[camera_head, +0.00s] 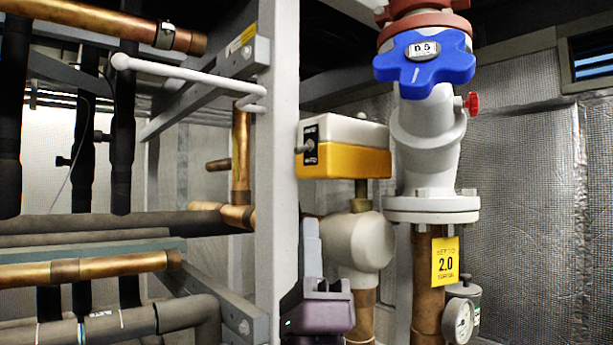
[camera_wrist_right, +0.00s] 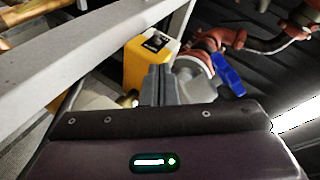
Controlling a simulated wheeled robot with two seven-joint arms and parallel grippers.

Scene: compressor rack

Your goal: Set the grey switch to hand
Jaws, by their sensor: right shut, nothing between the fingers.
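The grey switch (camera_head: 304,148) is a small lever on a black plate on the left face of a yellow and white box. The plate's lower label seems to read AUTO; the upper one is too small to read surely. The lever sticks out to the left near mid-plate; its exact setting I cannot tell. My right gripper (camera_head: 309,224) is shut and empty, its fingers pointing up below the box, apart from the switch. In the right wrist view the shut fingers (camera_wrist_right: 159,70) overlap the yellow box (camera_wrist_right: 138,62), with the black plate (camera_wrist_right: 157,41) beyond them. My left gripper is out of view.
A grey upright post (camera_head: 277,150) stands just left of the box. A white bent rod (camera_head: 185,78) and copper pipes (camera_head: 85,268) fill the left. A blue handwheel (camera_head: 424,62) and white valve stand right of the box. A gauge (camera_head: 458,320) sits lower right.

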